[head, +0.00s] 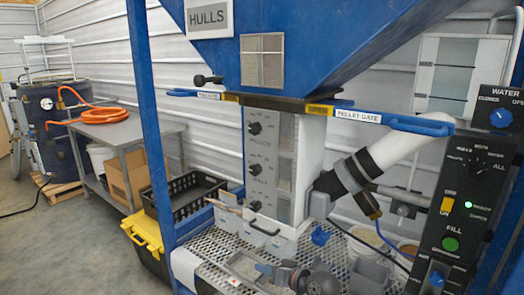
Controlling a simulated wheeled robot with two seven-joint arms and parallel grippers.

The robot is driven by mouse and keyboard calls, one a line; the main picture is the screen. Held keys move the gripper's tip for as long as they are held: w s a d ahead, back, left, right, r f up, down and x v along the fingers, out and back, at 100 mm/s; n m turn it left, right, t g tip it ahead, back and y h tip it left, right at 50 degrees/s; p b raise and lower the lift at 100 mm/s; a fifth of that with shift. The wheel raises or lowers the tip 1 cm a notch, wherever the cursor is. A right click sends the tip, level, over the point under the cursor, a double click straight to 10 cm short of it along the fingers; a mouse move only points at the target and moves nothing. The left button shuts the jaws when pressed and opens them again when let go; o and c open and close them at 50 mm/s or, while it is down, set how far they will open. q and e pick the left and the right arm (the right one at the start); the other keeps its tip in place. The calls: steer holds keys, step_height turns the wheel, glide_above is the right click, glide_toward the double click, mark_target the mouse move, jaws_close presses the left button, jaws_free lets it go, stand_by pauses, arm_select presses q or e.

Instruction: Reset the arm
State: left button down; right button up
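My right gripper (286,272) shows small at the bottom middle, low over the perforated metal deck. It looks grey and dark, and its fingers are too small and cluttered to tell whether they are open or shut. I see nothing clearly held in it. My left gripper cannot be made out in the head view. The blue hopper (320,45) marked HULLS hangs above a white panel (285,150) with several black knobs. The blue pellet gate handle (420,125) sticks out to the right below it.
The perforated deck (225,250) carries small trays and a grey bin (369,276). A dark control panel (465,190) with a green button stands at the right. A blue post (150,120) rises left of centre. A metal table (125,130) with an orange hose stands at the left.

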steer(key=s+d+f+g+h, duration=0.1)
steer(key=s+d+f+h, duration=0.25)
steer(key=s, duration=0.35)
steer(key=s+d+f+g+h, duration=0.2)
steer(key=s+d+f, duration=0.15)
steer(key=s, duration=0.35)
steer(key=s+d+f+g+h, duration=0.1)
steer(key=s+d+f+h, duration=0.2)
steer(key=s+d, duration=0.3)
steer(key=s+f+g, duration=0.1)
steer(key=s+f, duration=0.3)
steer(key=s, duration=0.7)
steer(key=s+f+g, duration=0.2)
steer(key=s+f, duration=0.3)
steer(key=s, duration=0.6)
steer(key=shift+f+m+g+h, duration=0.3)
steer(key=shift+h, duration=0.15)
steer(key=shift+a, duration=0.1)
